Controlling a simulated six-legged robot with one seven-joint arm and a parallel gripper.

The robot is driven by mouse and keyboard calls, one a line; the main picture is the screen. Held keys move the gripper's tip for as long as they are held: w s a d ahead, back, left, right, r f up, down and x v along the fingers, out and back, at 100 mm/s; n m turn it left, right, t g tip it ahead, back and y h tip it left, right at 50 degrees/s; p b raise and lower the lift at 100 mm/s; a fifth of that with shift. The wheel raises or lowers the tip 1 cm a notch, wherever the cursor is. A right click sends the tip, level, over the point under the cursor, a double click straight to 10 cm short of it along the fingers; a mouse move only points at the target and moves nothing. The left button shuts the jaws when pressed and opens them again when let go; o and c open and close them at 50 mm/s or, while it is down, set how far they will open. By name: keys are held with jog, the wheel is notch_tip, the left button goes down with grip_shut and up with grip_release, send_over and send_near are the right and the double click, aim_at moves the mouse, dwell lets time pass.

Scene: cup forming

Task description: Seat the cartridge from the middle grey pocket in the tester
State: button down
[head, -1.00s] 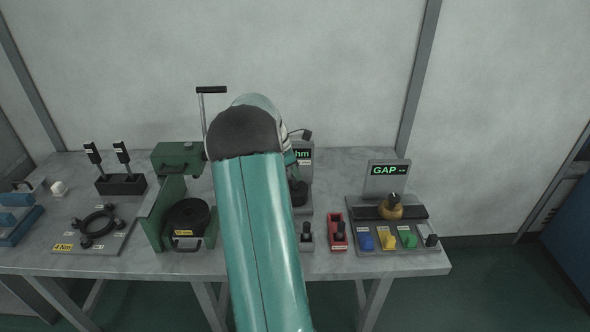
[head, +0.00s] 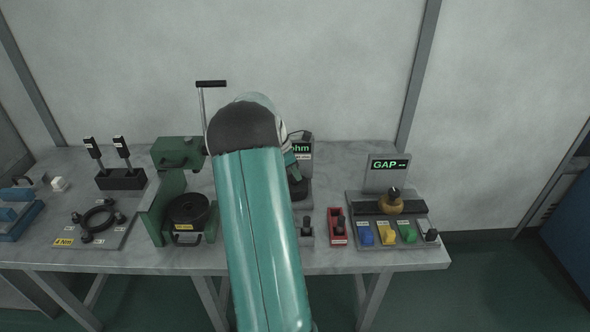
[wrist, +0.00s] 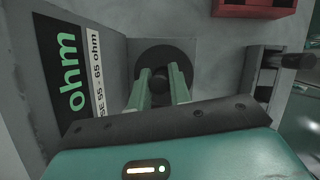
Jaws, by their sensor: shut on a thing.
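The tester has an upright panel reading "ohm" (wrist: 72,75) and a dark round socket (wrist: 183,52) at its foot. In the head view its panel (head: 301,151) shows just right of my arm. My gripper (wrist: 160,84) is shut on the dark cartridge (wrist: 159,80), at the near side of the socket in the wrist view. Only the cartridge's dark top shows between the fingers; its lower end is hidden, so I cannot tell how deep it sits. A grey pocket (head: 307,242) with a dark-topped cartridge stands in front of the tester; my arm hides the area left of it.
A red pocket (head: 338,240) with a dark-topped piece stands to the right. Further right is the GAP station (head: 386,169) with blue, yellow and green blocks. A green press (head: 176,153) stands left of my arm. Open bench lies behind the red pocket.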

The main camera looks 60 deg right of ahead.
jog(key=shift+f, duration=0.5)
jog(key=c, duration=1.2)
grip_release()
jog(key=v, duration=1.4)
jog(key=shift+s, duration=0.1)
